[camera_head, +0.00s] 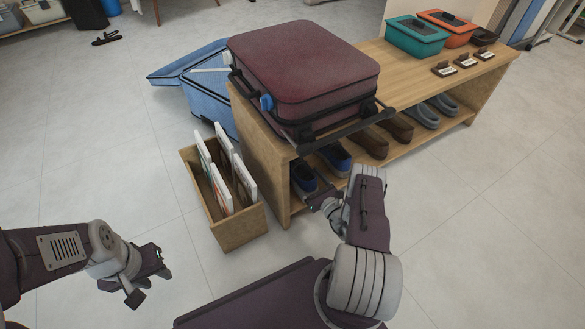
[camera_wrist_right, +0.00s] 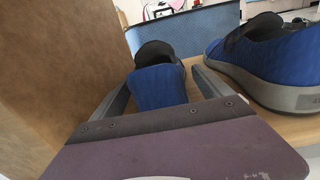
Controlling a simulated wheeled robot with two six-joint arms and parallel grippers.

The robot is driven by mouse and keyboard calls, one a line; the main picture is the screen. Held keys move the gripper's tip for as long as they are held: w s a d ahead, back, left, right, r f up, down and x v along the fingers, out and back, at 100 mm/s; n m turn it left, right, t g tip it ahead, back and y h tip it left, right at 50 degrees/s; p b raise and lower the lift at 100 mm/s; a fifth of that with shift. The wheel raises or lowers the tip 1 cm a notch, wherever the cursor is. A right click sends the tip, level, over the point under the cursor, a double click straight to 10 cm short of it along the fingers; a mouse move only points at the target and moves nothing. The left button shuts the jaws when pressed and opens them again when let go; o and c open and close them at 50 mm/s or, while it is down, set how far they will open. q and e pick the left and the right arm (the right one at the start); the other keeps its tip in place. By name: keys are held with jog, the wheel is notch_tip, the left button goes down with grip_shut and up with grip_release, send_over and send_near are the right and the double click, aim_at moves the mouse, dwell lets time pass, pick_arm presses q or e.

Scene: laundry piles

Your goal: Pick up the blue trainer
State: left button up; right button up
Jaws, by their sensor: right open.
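A pair of blue trainers stands on the lower shelf of the wooden bench. The left blue trainer (camera_head: 303,178) is at the shelf's left end, and the other blue trainer (camera_head: 335,158) is to its right. My right gripper (camera_head: 318,194) reaches in at the left one. In the right wrist view its open fingers lie either side of that trainer (camera_wrist_right: 158,86), with no clear grip on it; its near part is hidden by the gripper. The second trainer (camera_wrist_right: 268,58) is right of the fingers. My left gripper (camera_head: 148,280) is open and empty above the floor.
The bench's side panel (camera_wrist_right: 45,75) is close left of my right gripper. A maroon suitcase (camera_head: 305,65) lies on top, its rack bar overhanging the front. Brown shoes (camera_head: 370,142) and grey-blue shoes (camera_head: 423,116) stand further right. A wooden record box (camera_head: 238,230) is left of the bench.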

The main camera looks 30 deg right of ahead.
jog(key=c, duration=1.8)
jog(key=r+p, duration=0.1)
jog(key=r, duration=0.1)
jog(key=r+p, duration=0.1)
jog(key=p, duration=0.1)
jog(key=s+r+p, duration=0.1)
jog(key=r+p, duration=0.1)
jog(key=shift+d+r, duration=0.2)
jog(key=shift+r, duration=0.15)
jog(key=s+d+r+p, duration=0.3)
jog(key=s+r+p, duration=0.2)
jog(key=s, duration=0.5)
jog(key=shift+s+r+p, duration=0.15)
jog(key=shift+r+p, duration=0.05)
jog(key=shift+p, duration=0.75)
